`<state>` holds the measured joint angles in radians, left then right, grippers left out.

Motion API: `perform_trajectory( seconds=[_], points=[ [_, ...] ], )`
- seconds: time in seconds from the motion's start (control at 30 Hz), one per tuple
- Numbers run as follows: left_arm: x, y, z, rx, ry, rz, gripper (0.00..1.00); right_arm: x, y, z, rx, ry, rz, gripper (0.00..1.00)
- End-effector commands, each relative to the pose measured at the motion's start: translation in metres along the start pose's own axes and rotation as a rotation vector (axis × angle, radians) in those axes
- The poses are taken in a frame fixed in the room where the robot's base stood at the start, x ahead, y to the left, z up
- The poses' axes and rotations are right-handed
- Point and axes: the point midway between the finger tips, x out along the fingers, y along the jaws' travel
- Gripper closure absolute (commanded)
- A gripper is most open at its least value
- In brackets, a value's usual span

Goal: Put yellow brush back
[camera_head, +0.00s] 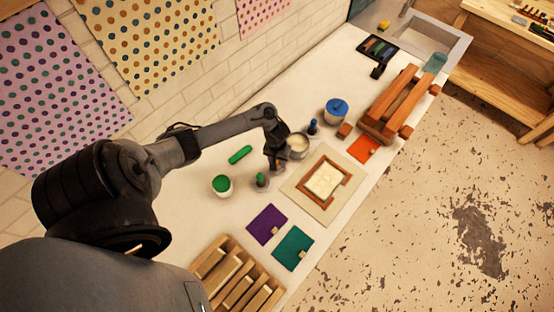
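No brush that is clearly yellow can be made out; a small yellow item (383,26) lies at the far end of the table, too small to identify. My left gripper (276,163) points down over the table, beside a metal pot with pale contents (298,146). Its fingers are dark and small, so I cannot tell whether they are open or hold something. A small dark item with a green part (261,180) stands just left of and below the gripper. My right gripper is not in view.
A green cylinder (240,154) and green-lidded jar (222,185) lie left of the gripper. A framed board (300,187), purple sheet (267,224), teal sheet (293,248) and wooden rack (236,276) are nearer. A blue-lidded jar (336,111) and wooden press (393,102) stand farther right.

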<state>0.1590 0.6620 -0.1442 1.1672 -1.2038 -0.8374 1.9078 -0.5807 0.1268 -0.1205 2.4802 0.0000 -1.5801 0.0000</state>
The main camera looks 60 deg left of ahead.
Motion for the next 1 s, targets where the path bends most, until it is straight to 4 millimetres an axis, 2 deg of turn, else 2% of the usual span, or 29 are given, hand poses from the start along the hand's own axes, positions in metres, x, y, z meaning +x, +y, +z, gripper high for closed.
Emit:
perform_trajectory(
  seconds=[1.0],
  points=[
    [0.0081, 0.0003, 0.0, 0.0, 0.0, 0.001, 0.87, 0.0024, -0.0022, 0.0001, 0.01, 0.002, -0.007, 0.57]
  ],
)
